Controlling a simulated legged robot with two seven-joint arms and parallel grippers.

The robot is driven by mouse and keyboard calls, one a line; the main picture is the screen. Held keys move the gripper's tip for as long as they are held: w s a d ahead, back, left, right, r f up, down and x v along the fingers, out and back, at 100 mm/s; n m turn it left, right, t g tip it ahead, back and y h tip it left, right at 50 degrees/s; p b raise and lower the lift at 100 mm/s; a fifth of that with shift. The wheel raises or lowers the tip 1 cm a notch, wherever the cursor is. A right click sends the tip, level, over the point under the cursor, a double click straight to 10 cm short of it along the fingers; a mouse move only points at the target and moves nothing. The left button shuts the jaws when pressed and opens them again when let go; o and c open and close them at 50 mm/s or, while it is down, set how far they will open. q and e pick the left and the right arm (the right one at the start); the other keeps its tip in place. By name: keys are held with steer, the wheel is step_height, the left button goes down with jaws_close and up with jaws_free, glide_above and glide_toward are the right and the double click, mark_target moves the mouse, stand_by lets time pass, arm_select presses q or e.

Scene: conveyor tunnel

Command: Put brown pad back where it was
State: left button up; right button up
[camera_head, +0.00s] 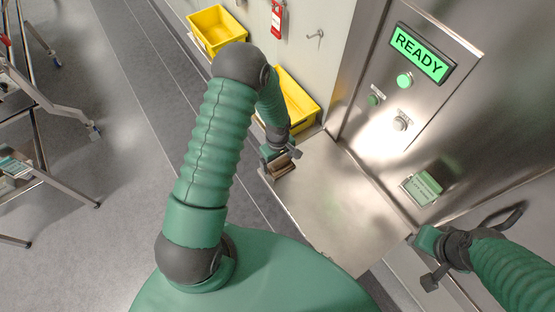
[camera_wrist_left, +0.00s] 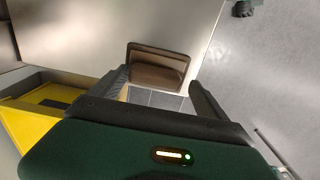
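The brown pad (camera_head: 281,168) is at the left edge of the steel table, between the fingertips of my left gripper (camera_head: 280,164). In the left wrist view, the pad (camera_wrist_left: 158,64) is a brown rectangle with a darker rim. The fingertips of my left gripper (camera_wrist_left: 160,80) meet its two near corners, and it appears gripped at the table's edge. Whether it touches the table is unclear. My right gripper (camera_head: 430,262) is at the right, beside the table's near right side and away from the pad; its fingers do not show clearly.
The steel table top (camera_head: 335,195) is mostly bare. Yellow bins (camera_head: 218,28) (camera_head: 297,103) are along the wall. A steel panel has a green READY display (camera_head: 422,52), buttons and a small green-labelled box (camera_head: 422,187). Metal frames with casters (camera_head: 50,105) stand on the left floor.

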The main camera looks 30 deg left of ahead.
mark_target(282, 162)
arm_select(q)
steer(key=shift+d+r, duration=0.25)
steer(key=r, duration=0.2)
steer(key=r+b, duration=0.1)
steer(key=d+r+b, duration=0.1)
steer(key=r, duration=0.1)
steer(key=shift+w+r, duration=0.3)
step_height(282, 162, up, 6)
steer(key=b, duration=0.1)
steer(key=s+d+r+m+t, duration=0.2)
steer(key=s+d+r+m, duration=0.5)
steer(key=m, duration=0.6)
steer(key=shift+s+d+r+m+t, duration=0.3)
steer(key=shift+s+d+r, duration=0.15)
steer(key=shift+s, duration=0.9)
arm_select(e)
steer(key=shift+w+d+f, duration=0.1)
steer(key=shift+d+f, duration=0.35)
steer(key=shift+f, duration=0.4)
steer(key=shift+w+d+f, duration=0.1)
steer(key=shift+d+f, duration=0.35)
steer(key=shift+f, duration=0.35)
